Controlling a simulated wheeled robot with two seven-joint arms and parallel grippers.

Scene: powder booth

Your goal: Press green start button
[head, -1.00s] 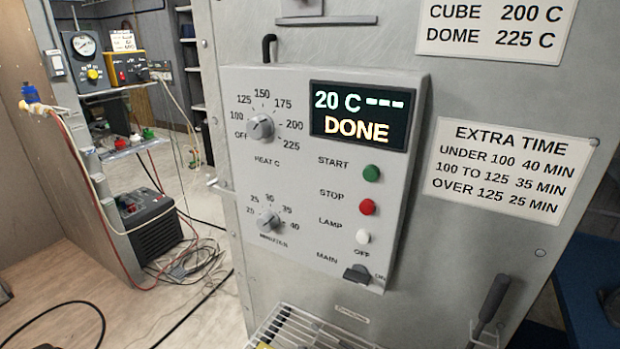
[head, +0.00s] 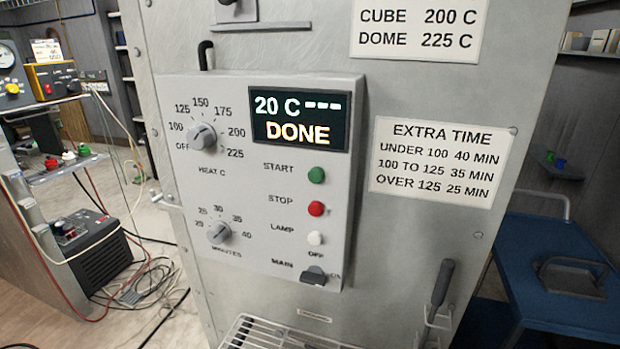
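The green start button (head: 316,175) is on the grey control panel (head: 250,255), right of the word START. The red stop button (head: 316,208) and the white lamp button (head: 315,238) sit below it. The display (head: 299,119) above reads 20 C, dashes and DONE. The black main switch (head: 314,275) is at the panel's bottom right, between OFF and ON labels. Neither of my grippers shows in the head view.
A wire rack (head: 262,332) sticks out below the panel. A black handle (head: 442,283) is at the lower right of the oven front. A blue cart (head: 560,300) stands at the right. A black box unit (head: 90,250) and cables lie on the floor at left.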

